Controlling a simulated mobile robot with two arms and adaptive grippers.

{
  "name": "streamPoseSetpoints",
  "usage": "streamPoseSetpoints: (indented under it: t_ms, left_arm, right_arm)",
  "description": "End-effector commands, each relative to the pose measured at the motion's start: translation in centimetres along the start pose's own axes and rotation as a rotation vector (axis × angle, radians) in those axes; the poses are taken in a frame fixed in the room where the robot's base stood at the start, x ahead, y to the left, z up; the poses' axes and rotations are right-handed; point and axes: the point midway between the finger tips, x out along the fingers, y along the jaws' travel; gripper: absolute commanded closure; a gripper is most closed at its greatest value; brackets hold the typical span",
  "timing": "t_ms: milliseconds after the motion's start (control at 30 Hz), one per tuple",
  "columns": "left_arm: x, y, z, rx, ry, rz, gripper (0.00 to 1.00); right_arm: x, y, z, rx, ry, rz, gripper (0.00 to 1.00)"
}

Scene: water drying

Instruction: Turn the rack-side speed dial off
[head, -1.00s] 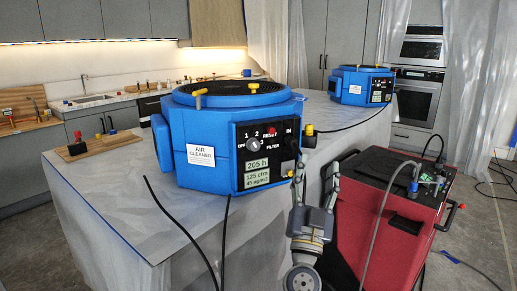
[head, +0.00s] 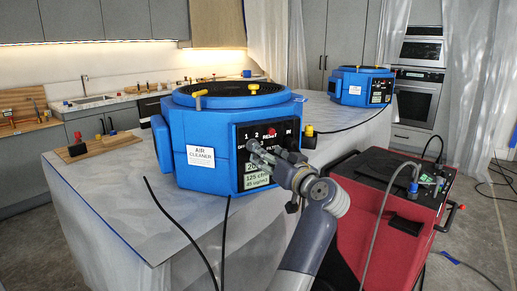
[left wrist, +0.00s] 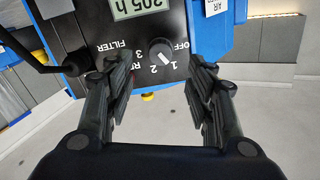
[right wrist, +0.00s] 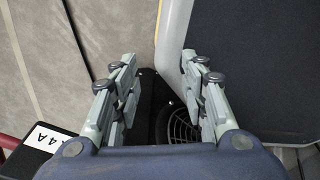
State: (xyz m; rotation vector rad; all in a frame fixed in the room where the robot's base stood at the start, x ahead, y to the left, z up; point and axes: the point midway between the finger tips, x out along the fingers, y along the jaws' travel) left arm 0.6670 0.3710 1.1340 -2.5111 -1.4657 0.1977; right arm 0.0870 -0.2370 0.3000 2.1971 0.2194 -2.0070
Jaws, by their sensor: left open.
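The nearer blue air cleaner (head: 215,125) stands on the covered counter. In the left wrist view the dial's white line points roughly at 1. My left gripper (head: 268,152) is in front of the panel; it also shows in the left wrist view (left wrist: 164,80), open, with the dial beyond and between its fingers. Contact is not visible. In the head view this gripper hides the dial. My right gripper (right wrist: 162,85) is open and empty, outside the head view.
A second blue air cleaner (head: 362,86) stands farther back on the counter (head: 110,195). A red cart (head: 395,215) with a grey hose stands at the right. Black cables hang over the counter's front. A wooden board (head: 105,144) lies at the counter's left.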

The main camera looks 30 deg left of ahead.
Motion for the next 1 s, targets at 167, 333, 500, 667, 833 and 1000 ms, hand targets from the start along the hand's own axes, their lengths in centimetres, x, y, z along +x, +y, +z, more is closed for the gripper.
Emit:
streamPoseSetpoints:
  t_ms: [167, 333, 500, 667, 833, 1000]
  left_arm:
    - [3.5, -0.1, -0.1, 0.001, 0.001, -0.003, 0.5]
    - [5.5, -0.1, -0.1, -0.001, 0.002, -0.001, 0.5]
    - [6.3, 0.0, -0.1, -0.002, 0.003, 0.0, 0.5]
    - [6.4, 0.0, -0.1, -0.003, 0.002, 0.001, 0.5]
    - [6.3, 0.0, -0.1, -0.003, 0.002, 0.001, 0.71]
    - [6.3, 0.0, -0.1, -0.003, 0.002, 0.001, 0.94]
  right_arm:
    - [-0.3, 0.1, 0.0, 0.0, 0.0, 0.002, 0.6]
    - [-0.3, 0.1, -0.1, 0.001, 0.001, 0.001, 0.6]
    - [-0.4, 0.1, -0.1, 0.001, 0.001, 0.001, 0.6]
    - [-0.4, 0.1, -0.1, 0.001, 0.001, 0.001, 0.6]
    - [-0.4, 0.0, -0.1, 0.001, 0.002, 0.0, 0.6]
    - [-0.4, -0.3, -0.2, 0.002, 0.002, -0.003, 0.6]
